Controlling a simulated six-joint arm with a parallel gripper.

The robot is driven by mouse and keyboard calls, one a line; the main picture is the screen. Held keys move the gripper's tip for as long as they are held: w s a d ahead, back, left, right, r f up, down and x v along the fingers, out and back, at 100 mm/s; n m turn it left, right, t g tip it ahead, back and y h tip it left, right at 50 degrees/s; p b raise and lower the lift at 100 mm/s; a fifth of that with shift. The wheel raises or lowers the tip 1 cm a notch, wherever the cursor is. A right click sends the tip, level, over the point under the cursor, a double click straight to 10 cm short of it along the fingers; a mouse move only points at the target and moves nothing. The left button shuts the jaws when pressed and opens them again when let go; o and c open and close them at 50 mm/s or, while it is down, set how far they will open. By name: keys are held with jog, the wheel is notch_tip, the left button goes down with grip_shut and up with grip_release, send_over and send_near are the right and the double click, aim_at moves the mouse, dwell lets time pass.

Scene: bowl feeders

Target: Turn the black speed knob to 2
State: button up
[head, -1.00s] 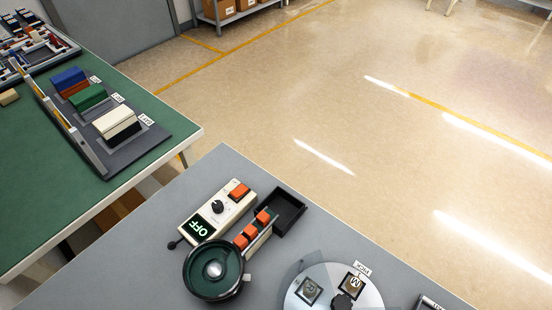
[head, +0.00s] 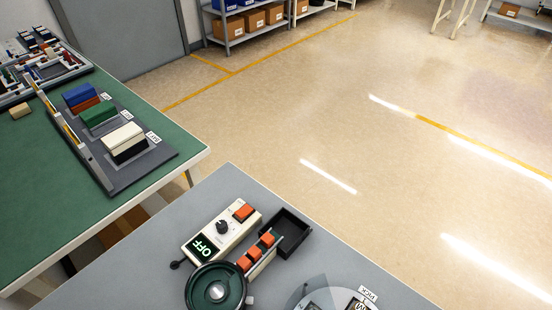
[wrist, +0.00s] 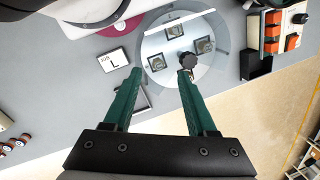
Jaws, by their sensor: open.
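The black speed knob (head: 222,227) sits on a cream control box (head: 236,213) in the head view, beside a lit display reading OFF (head: 204,247) and an orange switch (head: 243,212). In the wrist view the control box (wrist: 292,8) is cut off in the upper right corner; its knob shows small and dark (wrist: 300,18). My gripper (wrist: 157,74) has two green fingers, spread apart with nothing between them. It is over the table near the round clear disc, well away from the control box. My gripper is not in the head view.
A dark green bowl feeder (head: 216,288), orange blocks on a rail (head: 257,250) and a black tray (head: 287,233) adjoin the box. The round disc (wrist: 176,28) has another black knob (wrist: 188,60). A card marked L (wrist: 115,64) lies beside it.

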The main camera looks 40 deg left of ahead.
jog(key=shift+o, duration=0.4)
jog(key=w+a+n, duration=0.1)
jog(key=w+a+r+n, duration=0.1)
jog(key=w, duration=0.1)
jog(key=w+a+n, duration=0.1)
jog(key=n, duration=0.1)
jog(key=shift+w+a+r, duration=0.1)
jog(key=shift+w+r, duration=0.1)
jog(key=shift+r, duration=0.2)
jog(key=w+a+r+n, duration=0.1)
jog(key=w+a+n, duration=0.4)
jog(key=a+n, duration=0.1)
jog(key=n+g+y, duration=0.2)
jog(key=n+g, duration=0.1)
jog(key=n, duration=1.8)
send_over(222, 224)
jog(key=w+d, duration=0.4)
jog(key=d, duration=0.1)
notch_tip(222, 224, down, 6)
jog(key=shift+h, duration=0.3)
jog(key=x, duration=1.5)
jog(key=shift+w+a+f, duration=0.15)
jog(key=shift+f, duration=0.15)
grip_shut()
